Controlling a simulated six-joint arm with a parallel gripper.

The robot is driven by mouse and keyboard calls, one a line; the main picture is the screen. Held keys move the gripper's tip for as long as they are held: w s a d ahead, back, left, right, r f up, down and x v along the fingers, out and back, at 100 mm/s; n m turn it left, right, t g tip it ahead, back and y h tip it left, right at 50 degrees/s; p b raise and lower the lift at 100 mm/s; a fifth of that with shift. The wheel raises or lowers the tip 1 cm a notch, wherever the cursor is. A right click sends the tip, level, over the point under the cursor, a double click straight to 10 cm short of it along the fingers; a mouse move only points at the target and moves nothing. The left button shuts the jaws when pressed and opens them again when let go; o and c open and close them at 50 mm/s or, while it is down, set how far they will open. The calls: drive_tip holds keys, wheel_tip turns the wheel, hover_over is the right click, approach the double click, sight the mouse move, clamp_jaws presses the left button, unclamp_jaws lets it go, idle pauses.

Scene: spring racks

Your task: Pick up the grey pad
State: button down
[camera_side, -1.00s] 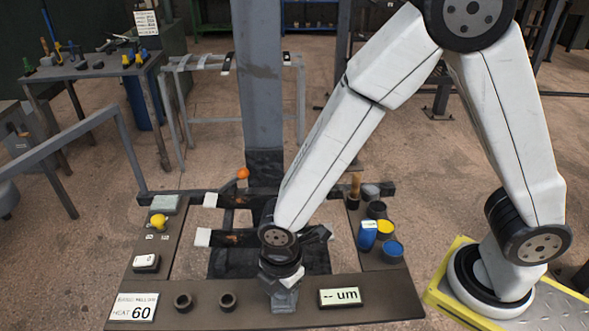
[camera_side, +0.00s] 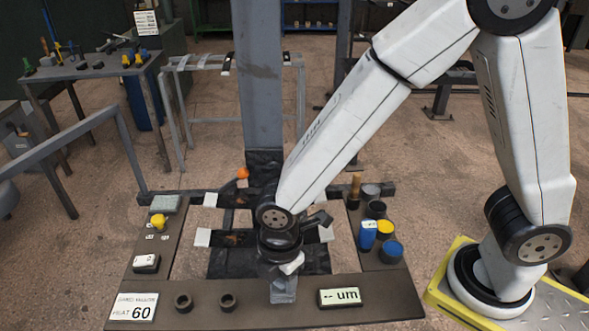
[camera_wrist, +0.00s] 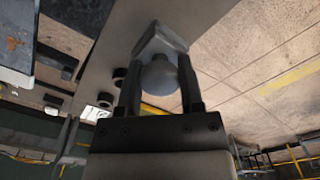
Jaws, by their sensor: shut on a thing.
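A flat pale grey pad (camera_side: 164,204) lies at the far end of the bench's left strip, apart from my gripper. My gripper (camera_side: 283,276) is over the front strip, left of the "um" display. In the wrist view my gripper (camera_wrist: 158,85) is shut on the rounded grey knob of a grey block (camera_wrist: 160,42). The same grey block shows below my wrist in the side view (camera_side: 284,292). My wrist hides part of the gripper there, and I cannot tell clearly whether the block touches the strip.
The "um" display (camera_side: 339,297) stands close to the right of the block. Two dark rings (camera_side: 228,301) and a "HEAT 60" sign (camera_side: 134,307) are to the left. A yellow knob (camera_side: 158,221) is beside the pad. Coloured pots (camera_side: 392,251) stand on the right strip.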

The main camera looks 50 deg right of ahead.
drive_tip(key=shift+r, duration=3.2)
drive_tip(key=c, duration=0.8)
unclamp_jaws()
drive_tip(key=shift+c, duration=0.2)
drive_tip(key=c, duration=0.5)
drive_tip(key=w+d+m, duration=0.4)
drive_tip(key=w+d, duration=0.1)
drive_tip(key=w, duration=0.7)
drive_tip(key=w+d+m, duration=0.5)
drive_tip(key=w, duration=0.7)
drive_tip(key=shift+w+r, duration=0.3)
drive_tip(key=shift+r, duration=0.05)
